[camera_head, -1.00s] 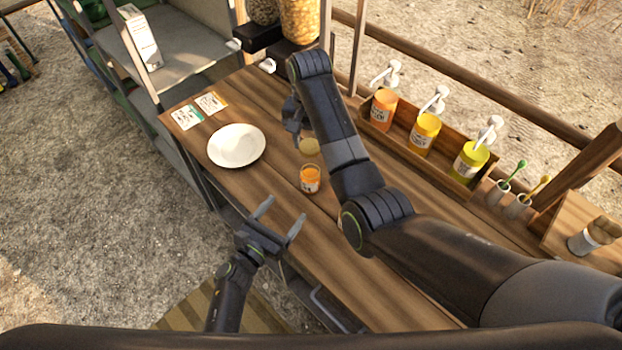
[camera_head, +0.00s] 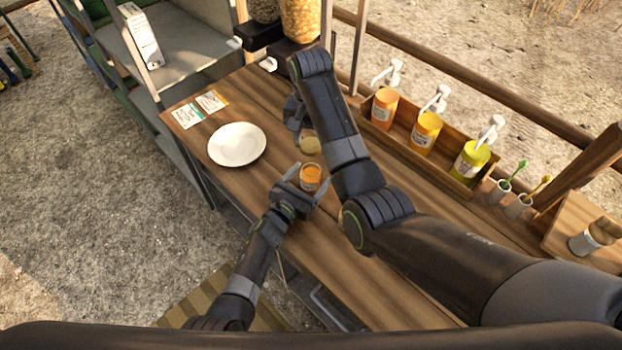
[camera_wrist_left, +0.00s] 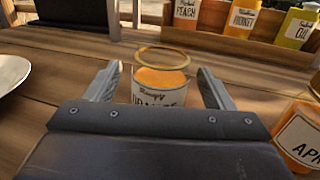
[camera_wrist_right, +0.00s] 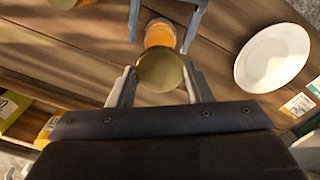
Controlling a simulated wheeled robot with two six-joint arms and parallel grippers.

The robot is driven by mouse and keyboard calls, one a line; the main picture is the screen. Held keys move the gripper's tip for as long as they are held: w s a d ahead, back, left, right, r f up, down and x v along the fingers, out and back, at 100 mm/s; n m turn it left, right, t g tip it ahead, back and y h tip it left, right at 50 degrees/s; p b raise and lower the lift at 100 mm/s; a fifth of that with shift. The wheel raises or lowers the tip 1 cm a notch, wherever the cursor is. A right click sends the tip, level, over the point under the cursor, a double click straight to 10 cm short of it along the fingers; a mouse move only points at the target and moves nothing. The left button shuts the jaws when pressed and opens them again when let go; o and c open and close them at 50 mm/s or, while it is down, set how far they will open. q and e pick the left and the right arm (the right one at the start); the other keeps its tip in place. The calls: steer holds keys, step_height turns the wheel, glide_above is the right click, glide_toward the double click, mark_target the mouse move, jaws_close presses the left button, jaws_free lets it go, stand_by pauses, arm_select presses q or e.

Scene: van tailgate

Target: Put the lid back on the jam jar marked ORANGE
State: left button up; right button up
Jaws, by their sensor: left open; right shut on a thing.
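The orange jam jar (camera_head: 311,184) stands open on the wooden counter. In the left wrist view the jar (camera_wrist_left: 160,88) shows orange contents and a partly hidden label that seems to read ORANGE. My left gripper (camera_head: 306,178) is open, with one finger on either side of the jar; I cannot tell whether they touch it. My right gripper (camera_wrist_right: 160,74) is shut on the gold lid (camera_wrist_right: 160,68). The lid also shows in the head view (camera_head: 310,146), held above and slightly beyond the jar, apart from it.
A white plate (camera_head: 237,145) lies to the left. A wooden rack (camera_head: 402,148) with several pump bottles lines the back edge. Two cards (camera_head: 188,116) lie at the far left.

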arm_select(q)
steer(key=c, duration=1.5)
steer(key=shift+o, duration=0.2)
arm_select(e)
steer(key=shift+f, duration=2.5)
steer(key=shift+f, duration=0.9)
steer(key=shift+f, duration=0.55)
